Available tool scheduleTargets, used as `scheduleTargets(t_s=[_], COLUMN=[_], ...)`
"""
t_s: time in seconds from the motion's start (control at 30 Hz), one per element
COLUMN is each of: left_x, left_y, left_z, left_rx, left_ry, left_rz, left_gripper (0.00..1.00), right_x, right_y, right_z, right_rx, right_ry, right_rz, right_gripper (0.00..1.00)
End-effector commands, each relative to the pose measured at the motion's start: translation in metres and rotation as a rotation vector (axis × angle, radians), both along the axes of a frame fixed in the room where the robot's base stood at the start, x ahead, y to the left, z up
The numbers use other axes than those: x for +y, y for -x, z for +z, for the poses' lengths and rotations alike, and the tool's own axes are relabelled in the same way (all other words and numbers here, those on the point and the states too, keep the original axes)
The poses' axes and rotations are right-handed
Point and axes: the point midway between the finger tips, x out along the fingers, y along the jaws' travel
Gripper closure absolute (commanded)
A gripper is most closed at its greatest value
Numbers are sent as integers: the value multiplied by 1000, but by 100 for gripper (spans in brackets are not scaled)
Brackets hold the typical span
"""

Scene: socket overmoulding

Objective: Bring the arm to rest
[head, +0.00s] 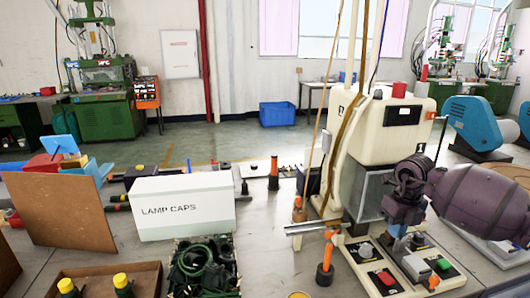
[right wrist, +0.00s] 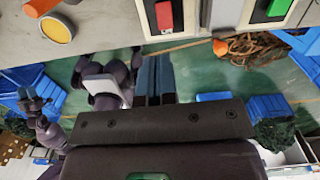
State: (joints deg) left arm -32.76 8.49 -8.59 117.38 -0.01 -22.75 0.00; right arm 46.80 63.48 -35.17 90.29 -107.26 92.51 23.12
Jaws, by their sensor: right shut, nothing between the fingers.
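My right arm comes in from the right in the head view, its purple forearm over the machine's front. My right gripper (head: 399,234) points down above the control panel (head: 357,267), shut and empty. In the right wrist view its two blue-grey fingers (right wrist: 155,62) lie side by side with nothing between them. Whether the tips touch the panel is unclear. My left gripper is not in the head view. A small purple arm end with bluish tips, seemingly my left gripper (right wrist: 34,98), shows at the left of the right wrist view; its jaws are too small to read.
The machine (head: 385,125) stands close behind my right gripper. Red (head: 386,278) and green (head: 443,264) buttons lie close by. An orange-handled tool (head: 326,262) stands left of the panel. A lamp caps box (head: 184,207) and a bin of green-black parts (head: 203,268) are further left.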

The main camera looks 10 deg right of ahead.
Motion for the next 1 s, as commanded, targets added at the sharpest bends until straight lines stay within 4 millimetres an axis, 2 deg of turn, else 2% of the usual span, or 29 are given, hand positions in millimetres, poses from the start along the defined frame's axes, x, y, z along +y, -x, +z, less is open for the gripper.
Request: scheduleTargets(t_s=[0.07,0.17,0.27,0.4,0.5,0.63,0.73,0.83,0.93,1.0], left_x=[0,0,0,0,0,0,0,0,-1,-1], left_y=[0,0,0,0,0,0,0,0,0,0], left_z=[0,0,0,0,0,0,0,0,0,0], left_rx=[0,0,0,0,0,0,-1,0,0,0], left_ry=[-1,-1,-1,-1,-1,-1,0,2,2,2], left_rz=[-1,-1,-1,-1,-1,-1,0,1,3,3], left_gripper=[57,57,57,57,57,57,57,57,57,57], right_x=[8,33,67,126,163,198,213,215,208,199], right_y=[-8,-19,-31,-42,-42,-37,-32,-27,-20,-14], right_z=[1,6,24,59,78,96,102,97,79,60], right_rx=[-48,-135,-244,-387,-462,-527,-552,-553,-528,-496], right_ry=[-48,-181,-365,-658,-883,-1176,-1388,-1576,-1723,-1790], right_rz=[21,60,97,120,90,-23,-177,-392,-666,-866], right_gripper=[100,100,100,100,100,100,100,100,100,100])
